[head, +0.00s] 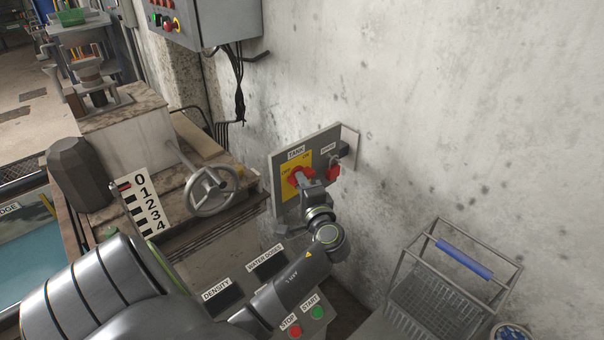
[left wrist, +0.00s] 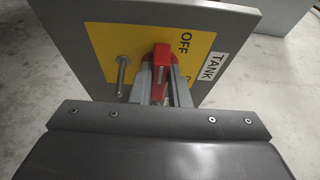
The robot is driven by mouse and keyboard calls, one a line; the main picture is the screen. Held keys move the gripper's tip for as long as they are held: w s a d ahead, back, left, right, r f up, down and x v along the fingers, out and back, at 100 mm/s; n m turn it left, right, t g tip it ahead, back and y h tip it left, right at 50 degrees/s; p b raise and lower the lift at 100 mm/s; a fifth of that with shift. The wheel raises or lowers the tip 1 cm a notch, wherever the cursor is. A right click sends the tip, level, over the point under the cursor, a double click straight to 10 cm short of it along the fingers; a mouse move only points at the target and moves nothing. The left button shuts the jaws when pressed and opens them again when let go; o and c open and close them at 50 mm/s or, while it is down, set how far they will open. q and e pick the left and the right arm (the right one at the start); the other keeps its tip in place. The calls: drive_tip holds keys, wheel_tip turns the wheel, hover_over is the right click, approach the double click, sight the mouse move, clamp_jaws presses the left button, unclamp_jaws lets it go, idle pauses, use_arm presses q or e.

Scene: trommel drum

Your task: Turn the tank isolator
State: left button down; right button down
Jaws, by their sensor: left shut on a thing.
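The tank isolator is a red handle (head: 299,176) on a yellow plate (head: 289,182) of a grey panel (head: 278,203) labelled TANK, on the wall. In the left wrist view the red handle (left wrist: 163,62) shows close up, with OFF on the yellow plate (left wrist: 196,42) beside it. My left gripper (head: 305,183) reaches the panel from below. In the left wrist view its fingers (left wrist: 162,80) are on both sides of the handle, shut on it. The gripper hides part of the plate and its other label. My right gripper is not in view.
A second red knob (head: 333,174) sits right of the isolator on the panel. A handwheel (head: 211,190) stands to the left. A console with STOP and START buttons (head: 318,312) is below. A wire rack (head: 440,280) stands at the lower right.

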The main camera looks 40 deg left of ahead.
use_arm(q)
drive_tip(key=shift+f, duration=0.1)
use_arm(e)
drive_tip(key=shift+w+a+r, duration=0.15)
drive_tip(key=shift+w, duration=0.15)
use_arm(q)
drive_tip(key=c, duration=1.4)
unclamp_jaws()
